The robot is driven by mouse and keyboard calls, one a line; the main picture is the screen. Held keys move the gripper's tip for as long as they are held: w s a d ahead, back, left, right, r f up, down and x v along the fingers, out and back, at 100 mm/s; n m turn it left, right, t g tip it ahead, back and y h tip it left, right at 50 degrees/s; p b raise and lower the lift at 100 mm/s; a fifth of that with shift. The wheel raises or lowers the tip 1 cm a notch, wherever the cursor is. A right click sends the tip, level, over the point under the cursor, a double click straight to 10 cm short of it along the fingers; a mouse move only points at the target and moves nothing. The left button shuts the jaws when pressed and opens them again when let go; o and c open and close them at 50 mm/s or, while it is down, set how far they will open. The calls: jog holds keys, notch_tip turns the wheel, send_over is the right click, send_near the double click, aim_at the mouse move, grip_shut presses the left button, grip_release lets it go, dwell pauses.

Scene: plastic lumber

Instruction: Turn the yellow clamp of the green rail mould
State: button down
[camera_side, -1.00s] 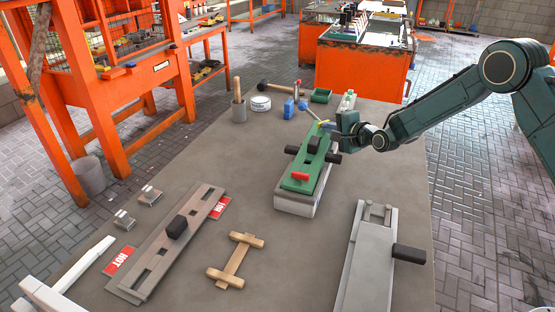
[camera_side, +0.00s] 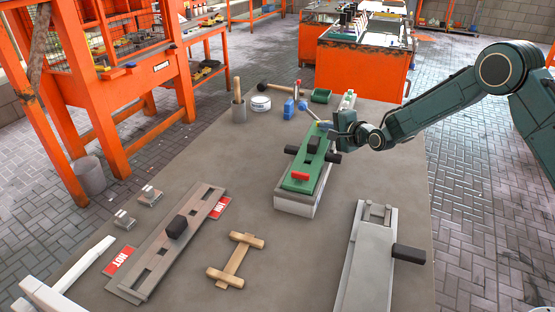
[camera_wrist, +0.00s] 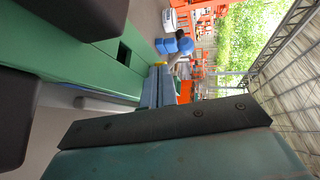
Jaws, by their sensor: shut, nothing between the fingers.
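The green rail mould (camera_side: 299,184) lies lengthwise on a pale block on the table, with black handles across its middle. A red clamp (camera_side: 300,175) sits on its near end. The yellow clamp (camera_side: 325,125) is at its far end, small and partly hidden by my gripper.
A blue block (camera_side: 289,108), a green tray (camera_side: 321,96) and a hammer (camera_side: 272,88) lie behind the mould. A grey mould (camera_side: 367,262) stands at the front right, and another with HOT labels (camera_side: 165,245) at the left. A wooden piece (camera_side: 236,262) lies between them.

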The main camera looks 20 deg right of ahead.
jog(key=shift+w+a, duration=0.25)
jog(key=shift+a, duration=0.1)
jog(key=shift+w+a, duration=0.35)
jog(key=shift+a, duration=0.05)
jog(key=shift+w+a, duration=0.35)
jog(key=shift+a, duration=0.05)
dwell(0.5)
jog(key=shift+d, duration=0.15)
jog(key=shift+s+d, duration=0.1)
jog(key=shift+d, duration=0.75)
jog(key=shift+d, duration=0.15)
jog(key=shift+s, duration=0.2)
jog(key=v, duration=1.3)
jog(key=shift+s+a, duration=0.15)
jog(key=shift+a, duration=0.15)
